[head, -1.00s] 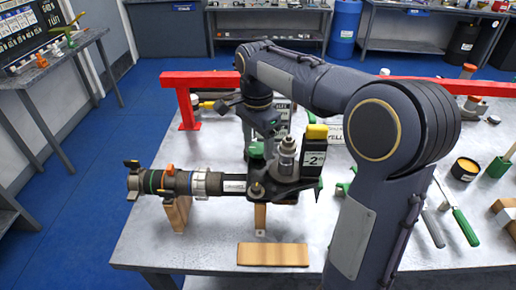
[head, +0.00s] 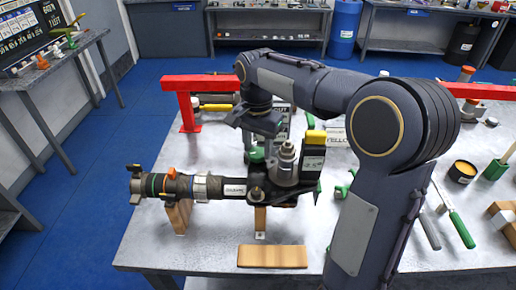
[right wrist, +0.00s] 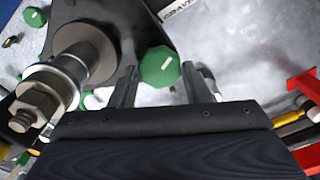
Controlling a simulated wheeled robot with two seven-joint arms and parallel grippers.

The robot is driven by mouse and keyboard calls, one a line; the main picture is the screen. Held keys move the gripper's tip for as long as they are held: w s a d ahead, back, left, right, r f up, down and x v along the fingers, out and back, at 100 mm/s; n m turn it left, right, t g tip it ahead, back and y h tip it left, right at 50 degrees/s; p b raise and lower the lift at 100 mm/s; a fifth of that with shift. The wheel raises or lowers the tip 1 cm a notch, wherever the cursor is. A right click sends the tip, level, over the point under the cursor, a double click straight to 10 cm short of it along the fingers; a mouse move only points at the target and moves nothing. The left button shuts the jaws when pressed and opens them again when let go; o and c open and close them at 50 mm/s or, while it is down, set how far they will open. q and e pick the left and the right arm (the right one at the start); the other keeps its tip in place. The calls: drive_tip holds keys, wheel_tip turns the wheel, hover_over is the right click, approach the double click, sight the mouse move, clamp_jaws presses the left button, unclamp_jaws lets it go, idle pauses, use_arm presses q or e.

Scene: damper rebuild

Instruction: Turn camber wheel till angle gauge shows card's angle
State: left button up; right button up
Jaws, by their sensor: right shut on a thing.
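The damper assembly (head: 205,187) lies level on wooden blocks on the bench. A green camber wheel (right wrist: 160,66) with a white mark sits between the fingers of my right gripper (right wrist: 160,84) in the right wrist view; the wheel also shows in the head view (head: 256,155). My right gripper (head: 252,148) is shut on it from above. The black angle gauge (head: 312,158) with a yellow top stands right of the wheel; its small figures are too unclear to read.
A red frame (head: 189,105) spans the back of the bench. A loose wooden block (head: 272,256) lies in front. Green-handled tools (head: 462,228) and a yellow-topped pot (head: 463,171) are at the right. The bench's front left is clear.

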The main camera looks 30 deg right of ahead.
drive_tip(key=shift+r+n+p, duration=0.15)
drive_tip(key=shift+n+p, duration=0.4)
drive_tip(key=shift+n, duration=1.75)
drive_tip(key=shift+p, duration=0.3)
drive_tip(key=shift+n+p, duration=0.5)
drive_tip(key=shift+n, duration=1.8)
drive_tip(key=o, duration=1)
